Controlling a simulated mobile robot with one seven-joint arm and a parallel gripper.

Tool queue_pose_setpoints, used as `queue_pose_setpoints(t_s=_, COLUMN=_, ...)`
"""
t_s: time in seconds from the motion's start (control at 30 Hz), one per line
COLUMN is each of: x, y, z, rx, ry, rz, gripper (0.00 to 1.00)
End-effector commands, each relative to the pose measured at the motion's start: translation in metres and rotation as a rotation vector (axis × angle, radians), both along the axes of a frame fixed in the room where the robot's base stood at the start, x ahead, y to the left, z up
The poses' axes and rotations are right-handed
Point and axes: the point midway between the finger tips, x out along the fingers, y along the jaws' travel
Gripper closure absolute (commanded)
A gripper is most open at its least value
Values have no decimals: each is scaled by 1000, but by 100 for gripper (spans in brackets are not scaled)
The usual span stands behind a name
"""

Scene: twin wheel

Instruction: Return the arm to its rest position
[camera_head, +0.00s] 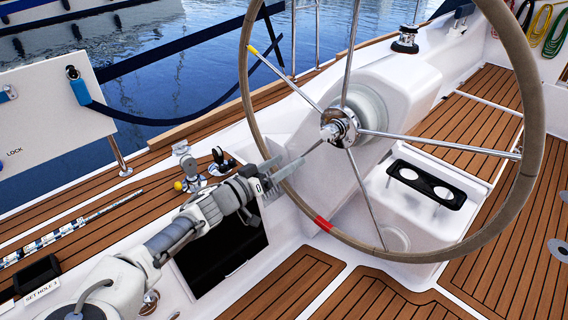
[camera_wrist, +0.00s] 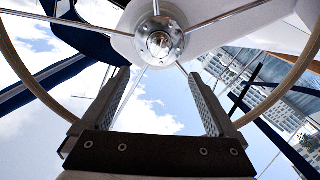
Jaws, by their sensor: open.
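My arm reaches from the lower left in the head view. My gripper (camera_head: 282,172) is at the near left side of the steering wheel (camera_head: 533,110), close to the rim. In the wrist view my gripper (camera_wrist: 163,95) is open, with its two fingers apart and only sky and a thin spoke between them. The wheel's metal hub (camera_wrist: 158,40) is straight ahead beyond the fingertips. The wheel rim shows on both sides in that view, outside the fingers. A red mark (camera_head: 324,224) is on the lower left rim, and a yellow mark (camera_head: 253,50) is on the upper left.
A white pedestal (camera_head: 395,85) stands behind the wheel. A white board marked LOCK (camera_head: 45,125) with a blue strap is at the left. A winch and cleat (camera_head: 187,165) sit on the teak side deck beside my arm.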

Motion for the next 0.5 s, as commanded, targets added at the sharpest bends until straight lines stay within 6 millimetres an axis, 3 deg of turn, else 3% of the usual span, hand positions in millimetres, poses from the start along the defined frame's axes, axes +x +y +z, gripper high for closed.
queue_pose_setpoints(t_s=0.37, x=0, y=0, z=0, rx=1, ry=1, rz=-2, gripper=6)
queue_pose_setpoints(t_s=0.5, x=-1, y=-18, z=-4, rx=24, ry=42, rz=-45, gripper=6)
